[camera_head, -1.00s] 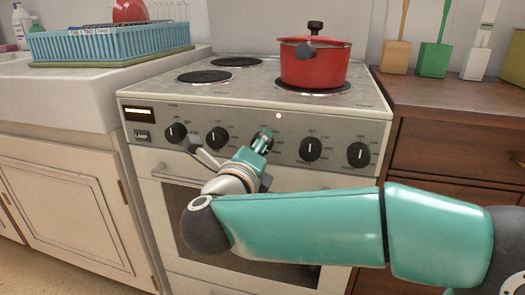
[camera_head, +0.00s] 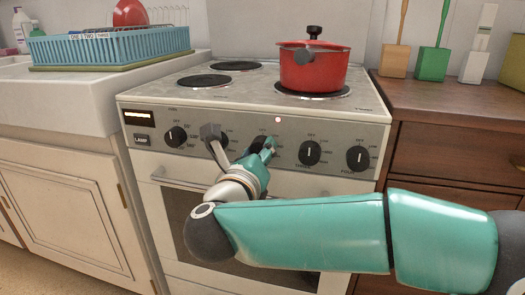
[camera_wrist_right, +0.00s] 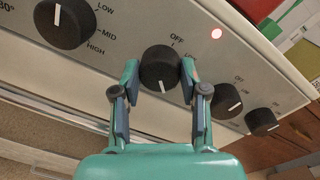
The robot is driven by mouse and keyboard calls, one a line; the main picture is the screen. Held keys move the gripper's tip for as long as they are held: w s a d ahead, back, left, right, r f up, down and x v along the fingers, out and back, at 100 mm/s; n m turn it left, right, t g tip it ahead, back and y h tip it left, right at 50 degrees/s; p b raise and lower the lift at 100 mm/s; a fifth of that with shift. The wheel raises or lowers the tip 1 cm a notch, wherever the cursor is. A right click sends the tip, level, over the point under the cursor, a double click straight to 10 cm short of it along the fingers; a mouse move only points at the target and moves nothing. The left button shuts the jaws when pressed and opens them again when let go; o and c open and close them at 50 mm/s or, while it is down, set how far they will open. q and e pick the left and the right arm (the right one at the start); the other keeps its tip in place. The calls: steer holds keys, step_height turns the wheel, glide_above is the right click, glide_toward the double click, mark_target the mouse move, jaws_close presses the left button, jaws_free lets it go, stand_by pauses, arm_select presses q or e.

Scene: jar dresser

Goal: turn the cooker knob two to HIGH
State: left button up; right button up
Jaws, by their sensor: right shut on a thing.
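The cooker's control panel (camera_head: 335,137) carries a row of black knobs. My right gripper (camera_head: 267,146) is at the third knob from the left, cooker knob two, which it largely hides in the head view. In the right wrist view the fingers (camera_wrist_right: 160,86) are shut on the sides of knob two (camera_wrist_right: 158,62). Its white mark shows low on the knob's face. OFF and part of LOW are readable above it; its HIGH label is hidden by a finger. My left gripper is out of view.
Knob one (camera_wrist_right: 65,24) is beside it, with LOW, MID and HIGH printed. Two more knobs (camera_head: 309,152) are to the right. A red light (camera_head: 278,119) glows above knob two. The oven handle (camera_head: 168,180) runs below.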

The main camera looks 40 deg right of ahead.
steer(key=shift+a+f, duration=0.1)
steer(key=shift+f, duration=0.2)
steer(key=o, duration=1.1)
steer(key=shift+w, duration=0.1)
steer(key=shift+o, duration=0.2)
steer(key=shift+r, duration=0.15)
steer(key=v, duration=1.2)
